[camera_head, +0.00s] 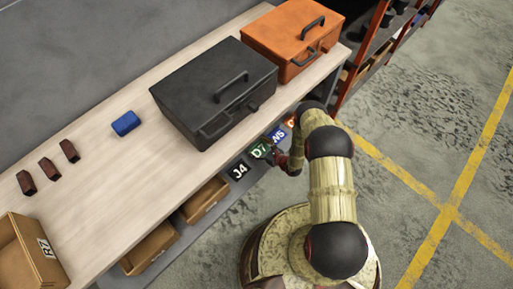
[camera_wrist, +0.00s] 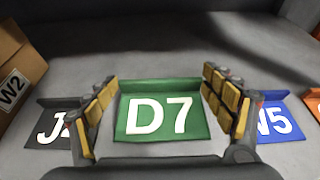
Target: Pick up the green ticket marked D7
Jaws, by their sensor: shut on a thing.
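The green ticket marked D7 (camera_head: 260,150) is at the table's front side, in a row of tickets. In the wrist view the green ticket (camera_wrist: 160,88) is in the middle, its white D7 upright and readable. My gripper (camera_wrist: 160,95) has a yellow-padded finger at each side edge of the ticket and is shut on it. In the head view my gripper (camera_head: 274,156) is partly hidden by my arm. I cannot tell whether the ticket is lifted off the surface below.
Beside it are a black J4 ticket (camera_head: 238,170), a blue W5 ticket (camera_head: 277,134) and an orange ticket (camera_wrist: 313,100). A cardboard box marked W2 (camera_wrist: 14,80) stands at left. A black toolbox (camera_head: 212,90) and an orange toolbox (camera_head: 292,38) stand on the tabletop (camera_head: 105,145).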

